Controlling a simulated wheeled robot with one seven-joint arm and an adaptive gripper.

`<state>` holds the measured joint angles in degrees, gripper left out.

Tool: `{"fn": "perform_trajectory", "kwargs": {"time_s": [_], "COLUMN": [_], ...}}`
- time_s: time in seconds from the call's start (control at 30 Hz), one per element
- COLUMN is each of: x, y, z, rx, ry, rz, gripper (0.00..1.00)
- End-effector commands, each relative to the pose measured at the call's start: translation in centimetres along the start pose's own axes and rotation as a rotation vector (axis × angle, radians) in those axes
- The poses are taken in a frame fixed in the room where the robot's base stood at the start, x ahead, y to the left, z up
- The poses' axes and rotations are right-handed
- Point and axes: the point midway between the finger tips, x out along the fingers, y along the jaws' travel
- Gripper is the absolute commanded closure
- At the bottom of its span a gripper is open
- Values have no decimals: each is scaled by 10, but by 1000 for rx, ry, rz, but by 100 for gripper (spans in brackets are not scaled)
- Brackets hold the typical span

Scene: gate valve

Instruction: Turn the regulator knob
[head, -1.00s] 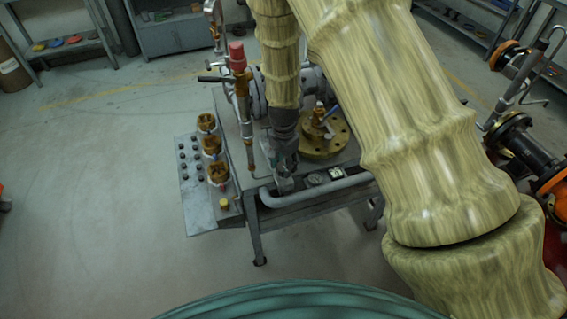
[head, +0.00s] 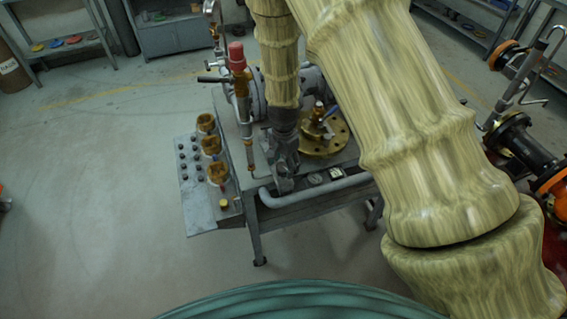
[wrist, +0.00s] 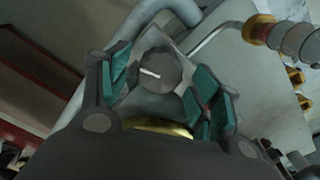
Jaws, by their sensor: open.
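The regulator knob (wrist: 154,72) is a round grey dial with a white pointer line, on a square grey plate in the wrist view. It lies between the teal pads of my gripper (wrist: 162,84), which is open, with space visible between the knob and the pads. I cannot tell whether the fingertips are level with the knob or above it. In the head view my gripper (head: 284,178) points down at the front edge of the grey workbench (head: 255,210) and hides the knob.
A brass flange (head: 325,143) is right of my gripper. An upright red-capped valve (head: 238,75) and several brass fittings (head: 211,145) stand left. The floor in front is clear.

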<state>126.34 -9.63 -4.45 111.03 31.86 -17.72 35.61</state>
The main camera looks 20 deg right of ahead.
Motion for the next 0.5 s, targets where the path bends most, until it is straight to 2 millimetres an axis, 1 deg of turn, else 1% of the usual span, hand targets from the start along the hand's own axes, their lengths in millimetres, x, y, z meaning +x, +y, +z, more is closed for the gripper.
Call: {"fn": "perform_trajectory", "kwargs": {"time_s": [0.17, 0.27, 0.5], "x": [-10, -23, -60], "y": [0, -1, 0], "z": [0, -1, -1], "rx": [0, 1, -1], "ry": [0, 2, 1], "rz": [0, -2, -2], "gripper": [36, 36, 36]}}
